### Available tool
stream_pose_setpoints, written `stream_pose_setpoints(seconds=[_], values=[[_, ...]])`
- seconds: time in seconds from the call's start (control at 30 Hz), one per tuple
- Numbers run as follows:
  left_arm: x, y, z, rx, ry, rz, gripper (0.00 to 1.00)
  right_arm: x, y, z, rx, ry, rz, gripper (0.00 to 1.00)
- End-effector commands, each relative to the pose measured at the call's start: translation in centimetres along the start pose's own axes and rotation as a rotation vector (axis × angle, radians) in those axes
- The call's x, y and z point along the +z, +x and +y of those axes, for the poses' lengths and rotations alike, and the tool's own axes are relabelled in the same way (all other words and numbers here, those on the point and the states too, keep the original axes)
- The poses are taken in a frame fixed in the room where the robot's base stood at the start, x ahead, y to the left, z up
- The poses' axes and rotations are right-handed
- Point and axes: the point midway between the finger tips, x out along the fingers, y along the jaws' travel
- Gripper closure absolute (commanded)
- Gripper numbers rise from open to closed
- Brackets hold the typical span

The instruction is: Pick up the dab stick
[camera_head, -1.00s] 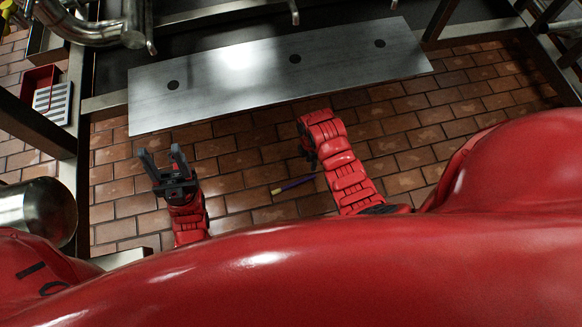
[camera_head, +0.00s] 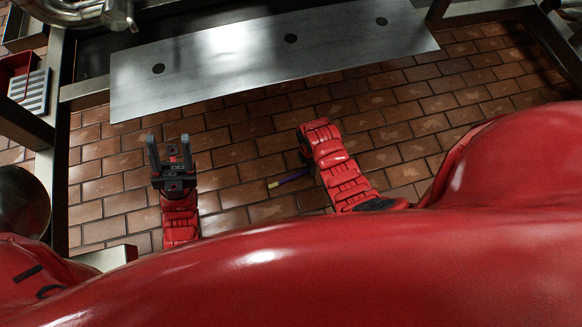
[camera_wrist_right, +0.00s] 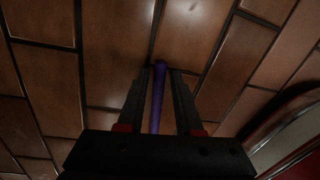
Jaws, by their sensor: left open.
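The dab stick (camera_head: 291,179) is a thin purple rod with a pale yellow tip, low over or on the brick floor beside my right arm in the head view. In the right wrist view its purple shaft (camera_wrist_right: 158,95) runs between the two fingers of my right gripper (camera_wrist_right: 162,71). Narrow dark gaps seem to show on both sides of the shaft; whether the fingers touch it is unclear. In the head view my right arm hides its own gripper and the stick's other end. My left gripper (camera_head: 169,150) is open and empty, away from the stick.
A metal plate (camera_head: 230,65) with three dark holes lies beyond both grippers. A dark metal frame (camera_head: 62,150) with a red bin (camera_head: 15,67) stands at the left. Pipes (camera_head: 95,14) run at the upper left. The tiled floor (camera_head: 240,160) between my arms is mostly clear.

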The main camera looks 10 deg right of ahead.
Motion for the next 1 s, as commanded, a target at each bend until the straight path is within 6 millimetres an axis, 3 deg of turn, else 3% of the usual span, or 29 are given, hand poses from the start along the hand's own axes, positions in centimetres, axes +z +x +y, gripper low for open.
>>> stream_pose_setpoints(seconds=[0.03, 0.2, 0.67, 0.87, 1.0], values=[[0.0, 0.0, 0.0, 0.0, 0.0, 0.0, 0.5, 0.0, 0.0, 0.0, 0.0, 0.0, 0.0, 0.69], [0.0, 0.0, 0.0, 0.0, 0.0, -0.001, 0.5, 0.0, -0.1, 0.0, 0.0, 0.0, 0.0, 1.0], [0.0, 0.1, -0.1, -0.002, 0.0, -0.001, 0.5, 0.0, -0.2, 0.0, 0.001, 0.0, 0.0, 1.0], [-0.2, 1.1, -0.7, -0.021, 0.007, -0.002, 0.5, 0.0, -1.9, -0.2, 0.002, 0.0, 0.0, 1.0], [-0.6, 2.3, -1.7, -0.051, 0.017, 0.0, 0.5, 0.0, -4.4, -0.3, 0.005, -0.002, 0.0, 1.0]])
